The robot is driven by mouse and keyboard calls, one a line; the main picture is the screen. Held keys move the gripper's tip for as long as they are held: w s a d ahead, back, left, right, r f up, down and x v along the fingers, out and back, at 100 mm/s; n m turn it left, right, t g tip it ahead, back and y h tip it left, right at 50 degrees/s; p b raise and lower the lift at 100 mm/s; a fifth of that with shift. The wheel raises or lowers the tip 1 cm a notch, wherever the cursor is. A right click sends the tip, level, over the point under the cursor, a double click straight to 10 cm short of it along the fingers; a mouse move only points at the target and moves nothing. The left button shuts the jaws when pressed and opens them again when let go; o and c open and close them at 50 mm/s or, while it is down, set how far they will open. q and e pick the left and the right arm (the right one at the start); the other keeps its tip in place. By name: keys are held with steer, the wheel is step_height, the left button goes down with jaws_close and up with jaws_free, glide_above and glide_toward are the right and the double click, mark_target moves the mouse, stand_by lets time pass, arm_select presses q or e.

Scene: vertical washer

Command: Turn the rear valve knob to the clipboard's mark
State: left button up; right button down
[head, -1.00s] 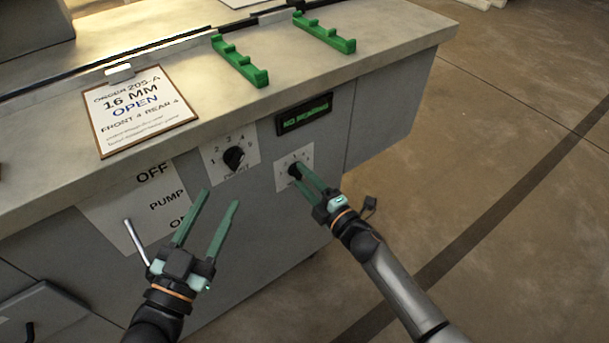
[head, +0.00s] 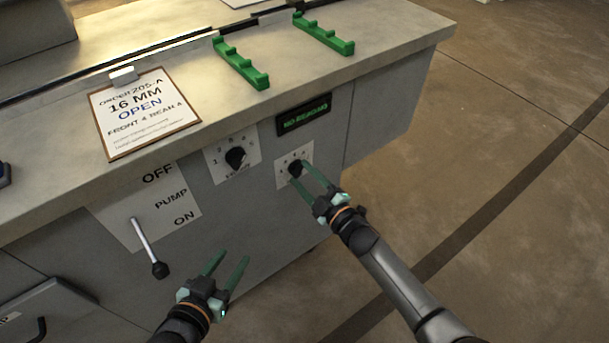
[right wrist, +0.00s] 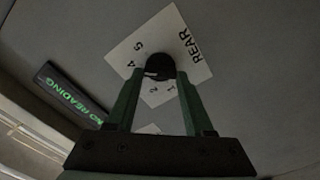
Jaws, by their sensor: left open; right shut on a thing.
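The rear valve knob (head: 295,168) is a small black knob on a white numbered plate on the cabinet front. In the right wrist view the black knob (right wrist: 160,65) sits between my fingertips on the plate marked REAR (right wrist: 190,62), with 1, 2, 4 and 5 readable. My right gripper (head: 300,172) is shut on this knob. The clipboard (head: 143,112) on the counter reads 16 MM, OPEN, FRONT 4 REAR 4. My left gripper (head: 228,262) is open and empty, low in front of the cabinet.
The front knob (head: 236,157) is to the left of the rear one. A display (head: 304,114) reads NO READING. Green racks (head: 241,64) stand on the counter. Open floor lies to the right.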

stand_by(0.3)
steer(key=shift+c, duration=1.4)
jaws_free()
steer(key=shift+s, duration=0.1)
steer(key=shift+s+d, duration=0.15)
steer(key=shift+d, duration=0.05)
arm_select(q)
steer(key=s+f+g+p, duration=0.3)
steer(key=s+f, duration=0.1)
steer(key=f, duration=0.1)
steer(key=shift+s+d+n, duration=0.3)
steer(key=shift+s+n, duration=0.05)
steer(key=shift+n, duration=0.05)
arm_select(e)
steer(key=v, duration=1.2)
